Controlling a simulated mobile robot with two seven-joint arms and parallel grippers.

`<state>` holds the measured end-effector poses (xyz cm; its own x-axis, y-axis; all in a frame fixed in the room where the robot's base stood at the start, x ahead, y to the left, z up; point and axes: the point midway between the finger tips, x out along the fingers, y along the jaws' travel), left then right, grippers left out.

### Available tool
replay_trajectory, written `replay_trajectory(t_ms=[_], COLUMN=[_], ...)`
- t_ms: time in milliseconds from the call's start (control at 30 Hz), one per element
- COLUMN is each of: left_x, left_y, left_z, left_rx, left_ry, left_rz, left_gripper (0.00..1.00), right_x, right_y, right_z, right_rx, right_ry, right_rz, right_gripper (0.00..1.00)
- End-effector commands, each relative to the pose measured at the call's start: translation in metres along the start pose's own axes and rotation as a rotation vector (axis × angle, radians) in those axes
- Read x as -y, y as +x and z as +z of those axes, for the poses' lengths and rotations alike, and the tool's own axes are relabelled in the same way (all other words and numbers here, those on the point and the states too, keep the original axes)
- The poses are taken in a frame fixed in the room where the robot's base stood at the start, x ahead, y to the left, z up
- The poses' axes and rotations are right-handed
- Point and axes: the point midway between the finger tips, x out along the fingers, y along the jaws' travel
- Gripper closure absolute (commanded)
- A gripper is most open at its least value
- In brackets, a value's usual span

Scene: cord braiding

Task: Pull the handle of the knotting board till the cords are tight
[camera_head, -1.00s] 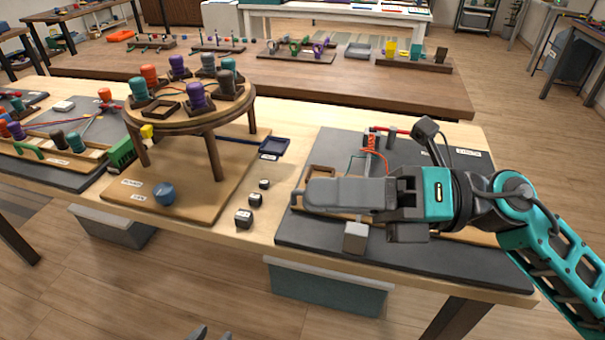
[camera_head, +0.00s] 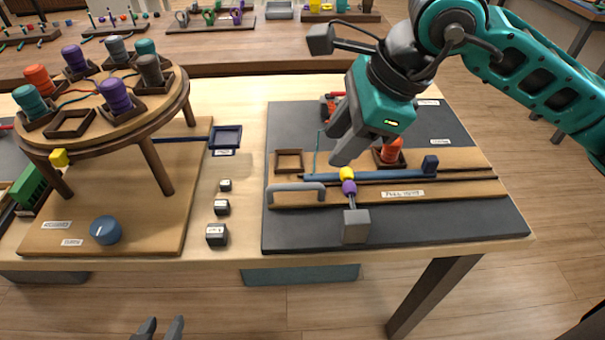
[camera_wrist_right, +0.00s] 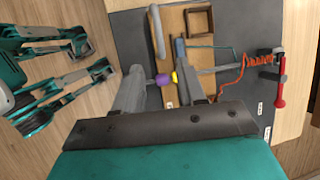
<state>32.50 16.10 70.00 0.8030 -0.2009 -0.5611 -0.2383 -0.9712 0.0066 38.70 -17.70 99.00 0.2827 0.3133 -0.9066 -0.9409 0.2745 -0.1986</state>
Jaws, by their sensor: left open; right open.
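The knotting board is a wooden panel (camera_head: 470,187) on a dark mat, with a "pull tight" label. Its grey bar handle (camera_head: 297,188) lies at the panel's left end; it also shows at the top of the right wrist view (camera_wrist_right: 156,30). My right gripper (camera_head: 341,140) is open and empty, above the board and right of the handle, fingers pointing down. A yellow bead (camera_head: 348,174) and a purple bead (camera_head: 348,187) appear between its fingers in the wrist view, not gripped. A teal cord (camera_head: 316,150) runs by an empty wooden tray. My left gripper (camera_head: 161,328) is open, low before the table.
A grey block (camera_head: 356,226) stands at the board's front, below the beads. An orange spool (camera_head: 391,151) sits behind the panel. Left are a round spool stand (camera_head: 165,95), a blue knob (camera_head: 106,230) and several small dark blocks (camera_head: 217,235).

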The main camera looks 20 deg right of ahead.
Motion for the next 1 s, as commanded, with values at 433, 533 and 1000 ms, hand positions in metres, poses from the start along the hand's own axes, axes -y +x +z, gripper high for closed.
replay_trajectory(t_ms=[433, 533, 1000], left_x=[-0.004, -0.004, -0.005], left_y=[0.003, 0.003, 0.004], left_z=[0.003, 0.002, -0.001], left_rx=[0.001, -0.001, -0.005], left_ry=[-0.005, -0.006, -0.009], left_rz=[0.009, 0.01, 0.01], left_gripper=[0.57, 0.57, 0.57], right_x=[-0.002, -0.002, -0.001], right_y=[0.09, 0.102, 0.111], right_z=[0.001, 0.001, 0.001], right_rx=[0.003, 0.003, 0.003], right_ry=[0.001, 0.001, 0.0], right_rz=[0.007, 0.006, 0.003], right_gripper=[0.6, 0.6, 0.63])
